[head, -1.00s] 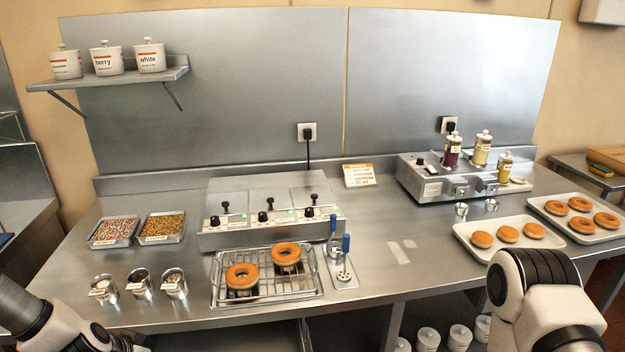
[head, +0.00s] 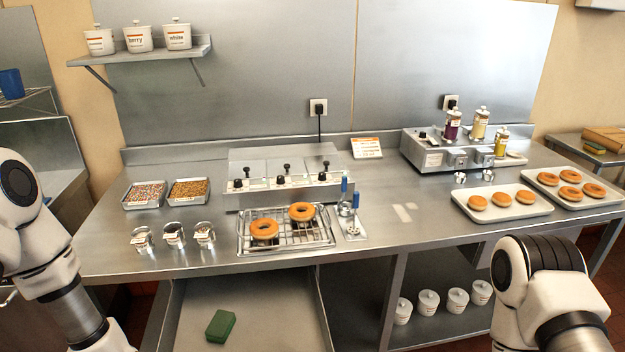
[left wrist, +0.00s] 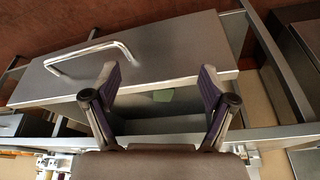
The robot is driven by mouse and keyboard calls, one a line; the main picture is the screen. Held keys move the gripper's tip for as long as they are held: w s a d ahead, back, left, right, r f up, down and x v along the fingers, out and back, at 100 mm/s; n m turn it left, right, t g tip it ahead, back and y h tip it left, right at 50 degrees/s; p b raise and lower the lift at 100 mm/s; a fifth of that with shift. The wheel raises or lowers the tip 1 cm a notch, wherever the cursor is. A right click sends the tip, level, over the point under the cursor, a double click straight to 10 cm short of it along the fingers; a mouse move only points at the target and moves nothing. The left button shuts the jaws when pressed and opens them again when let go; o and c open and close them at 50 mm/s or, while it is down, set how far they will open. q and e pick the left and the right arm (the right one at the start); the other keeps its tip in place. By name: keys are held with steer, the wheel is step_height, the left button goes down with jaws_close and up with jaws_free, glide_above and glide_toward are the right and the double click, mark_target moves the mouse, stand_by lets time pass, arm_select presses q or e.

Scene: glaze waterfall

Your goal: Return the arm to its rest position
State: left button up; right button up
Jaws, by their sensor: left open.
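My left gripper (left wrist: 158,82) is open and empty in the left wrist view. Beyond its fingers is a grey metal drawer with a bar handle (left wrist: 92,56). In the head view, the left arm (head: 48,250) is bent at the left edge; its gripper is out of frame. The drawer (head: 180,312) stands open below the counter, with a green block (head: 220,325) lying inside. My right arm (head: 540,280) shows at the lower right, and its gripper is out of frame.
Two ring donuts (head: 264,229) sit on a wire rack (head: 318,238) on the steel counter. Small cups (head: 174,236) stand left of it near the front edge. Trays of donuts (head: 535,207) lie at the right. White jars (head: 428,306) stand on the lower shelf.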

arm_select(q)
steer(key=s+d+f+n+g+b, duration=0.1)
steer(key=s+d+f+g, duration=0.15)
steer(key=s+f, duration=0.45)
steer(key=s+d+f+g, duration=0.1)
steer(key=s+d+f, duration=0.3)
steer(key=s, duration=0.6)
step_height(320, 180, down, 8)
steer(key=b, duration=0.9)
steer(key=shift+w+a, duration=0.15)
steer(key=shift+a, duration=0.05)
arm_select(e)
step_height(320, 180, down, 10)
steer(key=shift+s+r, duration=0.15)
steer(key=shift+s, duration=0.15)
